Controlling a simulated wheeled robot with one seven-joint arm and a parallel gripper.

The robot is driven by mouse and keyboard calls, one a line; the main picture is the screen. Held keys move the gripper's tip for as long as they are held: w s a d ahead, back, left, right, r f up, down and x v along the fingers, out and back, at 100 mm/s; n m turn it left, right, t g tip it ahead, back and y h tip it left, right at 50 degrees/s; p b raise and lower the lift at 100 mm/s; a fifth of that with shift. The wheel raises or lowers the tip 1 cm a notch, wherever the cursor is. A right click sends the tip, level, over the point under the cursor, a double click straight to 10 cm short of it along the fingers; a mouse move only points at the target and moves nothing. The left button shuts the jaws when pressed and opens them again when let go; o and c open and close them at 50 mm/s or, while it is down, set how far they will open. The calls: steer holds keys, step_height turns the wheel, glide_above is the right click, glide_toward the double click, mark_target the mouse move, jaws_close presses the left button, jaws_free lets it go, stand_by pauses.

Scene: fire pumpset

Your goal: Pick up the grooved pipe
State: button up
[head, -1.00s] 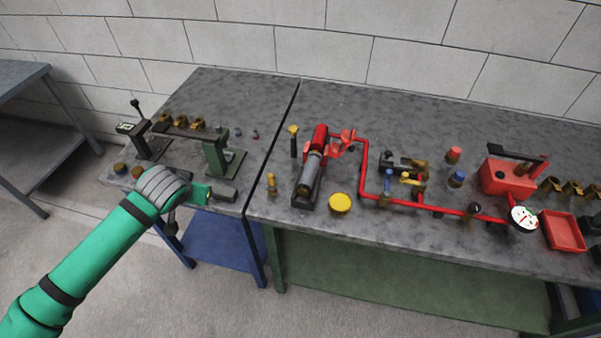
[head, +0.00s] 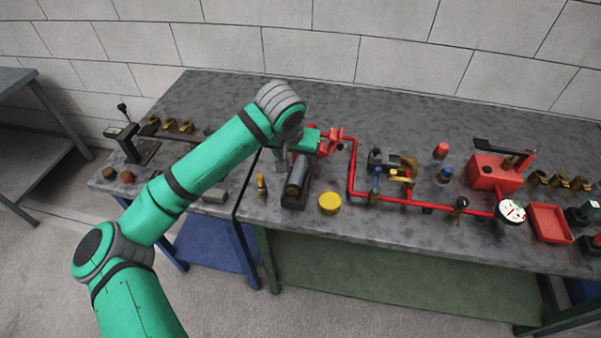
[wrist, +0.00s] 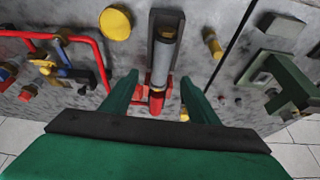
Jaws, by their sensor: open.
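The grooved pipe appears to be the grey cylinder (head: 297,176) lying in a dark cradle (head: 293,200) near the front of the right bench. It also shows in the wrist view (wrist: 163,58), with a red section at its lower end. My gripper (head: 283,160) is above the far part of the pipe and partly hides it in the head view. In the wrist view my open gripper (wrist: 160,77) has one finger to each side of the pipe's line, with nothing held. Whether the fingers are down at pipe height, I cannot tell.
A yellow cap (head: 330,203) and a small brass fitting (head: 261,186) stand on either side of the cradle. Red piping (head: 352,170) runs to the right toward a gauge (head: 511,211) and a red pump box (head: 494,174). The left bench holds a black-handled clamp (head: 134,142).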

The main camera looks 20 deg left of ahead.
mark_target(298, 169)
steer(key=x, duration=0.9)
steer(key=shift+a, duration=0.2)
steer(key=shift+r, duration=0.1)
jaws_close()
